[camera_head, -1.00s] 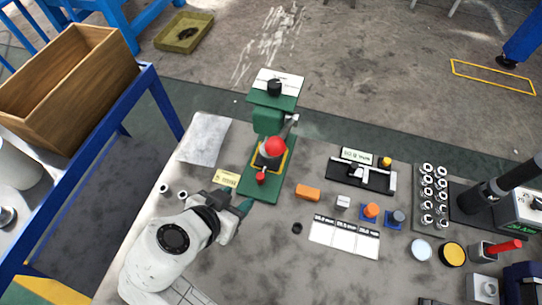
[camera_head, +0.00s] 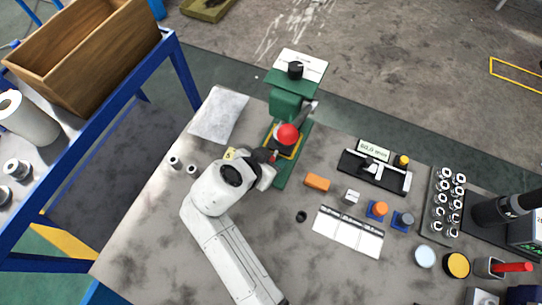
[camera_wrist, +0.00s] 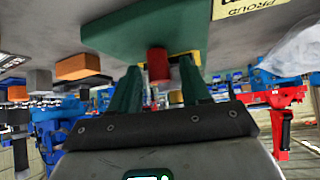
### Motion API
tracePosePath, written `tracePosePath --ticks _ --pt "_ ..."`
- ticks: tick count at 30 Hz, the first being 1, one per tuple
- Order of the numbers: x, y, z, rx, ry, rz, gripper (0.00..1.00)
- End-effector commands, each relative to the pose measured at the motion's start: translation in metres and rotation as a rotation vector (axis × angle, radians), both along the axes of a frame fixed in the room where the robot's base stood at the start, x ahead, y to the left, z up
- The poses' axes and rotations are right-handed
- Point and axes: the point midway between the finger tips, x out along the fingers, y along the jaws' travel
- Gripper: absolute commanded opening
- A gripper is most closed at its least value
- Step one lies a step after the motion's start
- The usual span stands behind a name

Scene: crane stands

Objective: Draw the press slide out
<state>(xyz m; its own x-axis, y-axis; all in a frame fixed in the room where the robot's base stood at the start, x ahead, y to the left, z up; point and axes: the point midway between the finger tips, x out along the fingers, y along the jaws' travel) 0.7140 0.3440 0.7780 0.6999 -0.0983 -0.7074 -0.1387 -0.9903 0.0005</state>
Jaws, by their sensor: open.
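The green press (camera_head: 288,104) stands on its green base at the back of the grey table, with a red ball (camera_head: 287,134) at its front. Its slide has a yellow edge (camera_wrist: 183,56) and a red knob (camera_wrist: 158,66), seen in the wrist view. My gripper (camera_head: 268,160) has reached the front of the press. In the wrist view its two green fingers (camera_wrist: 160,78) are open, one on each side of the red knob. I cannot tell whether either finger touches it. In the head view my gripper hides most of the knob and the slide's front.
An orange block (camera_head: 317,182) lies right of the press base. A black fixture (camera_head: 374,172) and a white label sheet (camera_head: 347,232) lie further right. A wooden box (camera_head: 85,55) stands on the blue-framed bench.

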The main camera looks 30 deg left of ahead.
Motion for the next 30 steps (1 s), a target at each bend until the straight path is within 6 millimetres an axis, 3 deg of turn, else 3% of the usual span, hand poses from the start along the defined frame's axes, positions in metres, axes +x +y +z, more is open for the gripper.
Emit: tracePosePath --ticks 11,25,30 --pt "0.0035 -0.0006 -0.0033 0.001 0.0 0.0 0.46" --pt "0.0033 -0.0006 -0.0032 0.001 0.0 0.001 0.01" --pt "0.0035 -0.0007 -0.0031 0.001 0.0 0.001 0.0"
